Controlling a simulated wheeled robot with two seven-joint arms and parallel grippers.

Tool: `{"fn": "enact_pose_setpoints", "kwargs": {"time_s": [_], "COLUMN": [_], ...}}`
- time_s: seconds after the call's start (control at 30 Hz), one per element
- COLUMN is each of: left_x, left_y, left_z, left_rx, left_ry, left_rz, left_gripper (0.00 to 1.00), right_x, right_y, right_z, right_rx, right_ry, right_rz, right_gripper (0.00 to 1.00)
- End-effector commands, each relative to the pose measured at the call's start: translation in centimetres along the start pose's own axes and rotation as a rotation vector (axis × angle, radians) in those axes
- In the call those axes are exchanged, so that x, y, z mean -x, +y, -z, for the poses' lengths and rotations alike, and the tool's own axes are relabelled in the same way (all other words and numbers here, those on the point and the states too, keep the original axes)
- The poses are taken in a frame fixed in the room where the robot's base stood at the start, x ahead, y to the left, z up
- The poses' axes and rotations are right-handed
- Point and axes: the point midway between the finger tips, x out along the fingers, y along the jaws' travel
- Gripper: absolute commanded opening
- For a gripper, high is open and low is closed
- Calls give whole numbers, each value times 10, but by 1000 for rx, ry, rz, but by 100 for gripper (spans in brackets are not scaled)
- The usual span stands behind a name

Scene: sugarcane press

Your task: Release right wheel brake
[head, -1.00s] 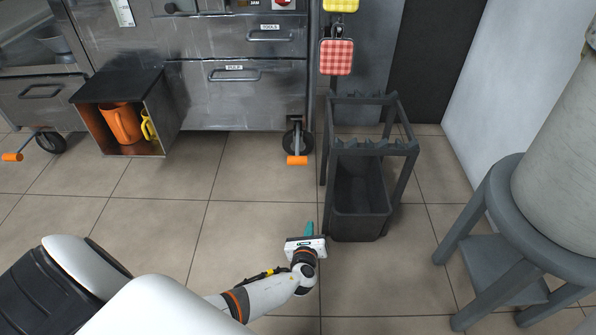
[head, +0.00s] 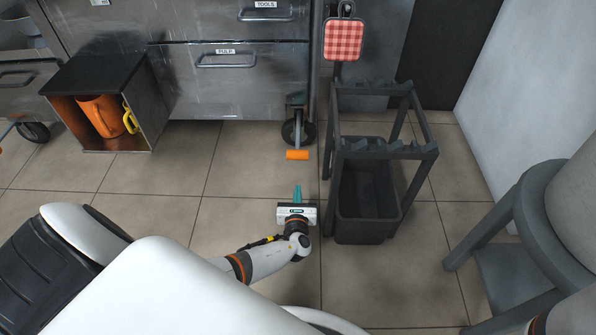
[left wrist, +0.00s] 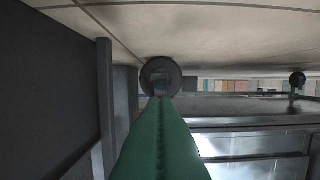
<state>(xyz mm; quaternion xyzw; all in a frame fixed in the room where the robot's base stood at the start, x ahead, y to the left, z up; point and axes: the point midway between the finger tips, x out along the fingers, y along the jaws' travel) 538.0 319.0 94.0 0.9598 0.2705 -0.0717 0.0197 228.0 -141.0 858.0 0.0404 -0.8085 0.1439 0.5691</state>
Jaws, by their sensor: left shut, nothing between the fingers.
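The right wheel (head: 298,132) is a dark caster under the right front corner of the steel cabinet. Its brake pedal (head: 297,155) is an orange bar in front of the wheel, low over the floor. My left gripper (head: 297,188), with teal fingers, is shut and empty. It points at the pedal from the near side, with a gap of floor showing between them in the head view. In the left wrist view the shut green fingers (left wrist: 160,100) point at the dark round wheel (left wrist: 160,76); the orange pedal does not show there. My right gripper is not in view.
A dark rack with a bin (head: 368,205) stands close to the right of my left gripper. A stool (head: 520,235) is further right. An open box (head: 115,105) with orange and yellow jugs stands left of the drawers. The floor left of the gripper is clear.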

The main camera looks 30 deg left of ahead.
Motion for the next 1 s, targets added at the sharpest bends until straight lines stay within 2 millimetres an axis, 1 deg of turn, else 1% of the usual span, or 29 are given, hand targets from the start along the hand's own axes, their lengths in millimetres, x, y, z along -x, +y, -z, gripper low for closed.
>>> {"fn": "enact_pose_setpoints", "kwargs": {"time_s": [0.17, 0.4, 0.47, 0.5, 0.53, 0.63, 0.8, 1.0], "left_x": [-30, -84, -96, -96, -92, -86, -82, -81], "left_y": [0, 0, 0, 0, 0, 0, 0, 0], "left_z": [-5, -6, -6, 2, 11, 24, 35, 38], "left_rx": [3, 2, 2, 4, 4, 4, 3, 1], "left_ry": [4, 4, 4, 2, 1, 1, 0, 0], "left_rz": [2, 2, 3, 0, -1, 0, 0, 1], "left_gripper": [0, 0, 0, 0, 0, 0, 0, 0], "right_x": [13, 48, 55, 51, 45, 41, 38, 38], "right_y": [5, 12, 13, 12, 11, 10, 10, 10], "right_z": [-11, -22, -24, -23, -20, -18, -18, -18], "right_rx": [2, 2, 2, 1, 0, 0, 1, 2], "right_ry": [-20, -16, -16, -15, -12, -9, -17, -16], "right_rz": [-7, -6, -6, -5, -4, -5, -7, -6], "right_gripper": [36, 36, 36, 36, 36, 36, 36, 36]}}
